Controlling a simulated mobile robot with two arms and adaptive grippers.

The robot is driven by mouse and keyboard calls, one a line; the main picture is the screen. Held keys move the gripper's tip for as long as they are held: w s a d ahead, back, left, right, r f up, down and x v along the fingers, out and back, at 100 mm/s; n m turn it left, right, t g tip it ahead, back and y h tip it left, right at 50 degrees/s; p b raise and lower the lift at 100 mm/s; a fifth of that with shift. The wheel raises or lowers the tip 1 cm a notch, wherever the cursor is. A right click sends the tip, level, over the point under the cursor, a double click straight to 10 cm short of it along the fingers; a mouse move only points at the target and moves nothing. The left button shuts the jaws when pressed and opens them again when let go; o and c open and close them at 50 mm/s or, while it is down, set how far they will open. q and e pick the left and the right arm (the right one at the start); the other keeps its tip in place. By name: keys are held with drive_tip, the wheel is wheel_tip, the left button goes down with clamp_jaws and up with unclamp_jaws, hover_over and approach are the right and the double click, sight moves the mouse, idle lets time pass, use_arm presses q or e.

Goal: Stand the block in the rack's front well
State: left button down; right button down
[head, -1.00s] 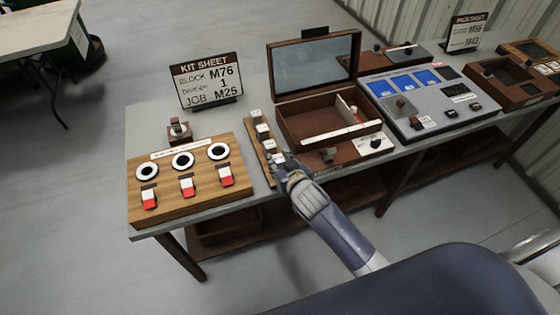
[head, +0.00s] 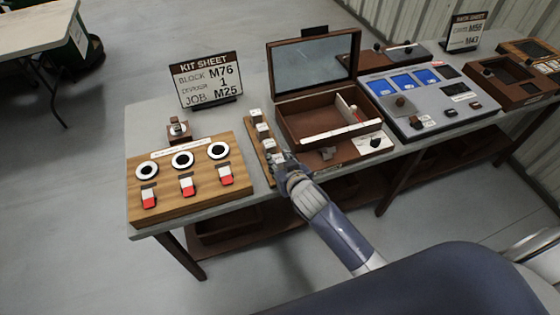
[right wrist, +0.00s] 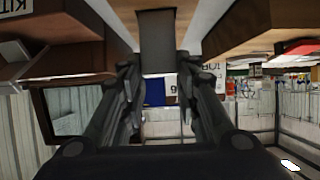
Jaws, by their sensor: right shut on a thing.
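The rack (head: 252,147) is a narrow wooden strip on the bench, between the switch board and the open box. White-topped blocks (head: 262,130) stand along it in a row. My right gripper (head: 281,164) is at the rack's front end. In the right wrist view its fingers (right wrist: 158,85) are shut on a dark grey block (right wrist: 158,42). The fingers and hand hide the front well in the head view, so I cannot tell whether the block is inside it. My left gripper is not in view.
The wooden switch board (head: 208,196) with red-and-white switches is left of the rack. The brown box (head: 292,129) with raised lid stands close on the right. A kit sheet (head: 207,80) reads block M76. A blue-screened console (head: 437,118) is farther right.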

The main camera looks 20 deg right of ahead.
drive_tip(key=shift+f+b, duration=0.3)
drive_tip(key=shift+f, duration=0.1)
drive_tip(key=c, duration=0.7)
unclamp_jaws()
wheel_tip(320, 180, up, 9)
drive_tip(key=p, duration=0.9)
idle(0.4)
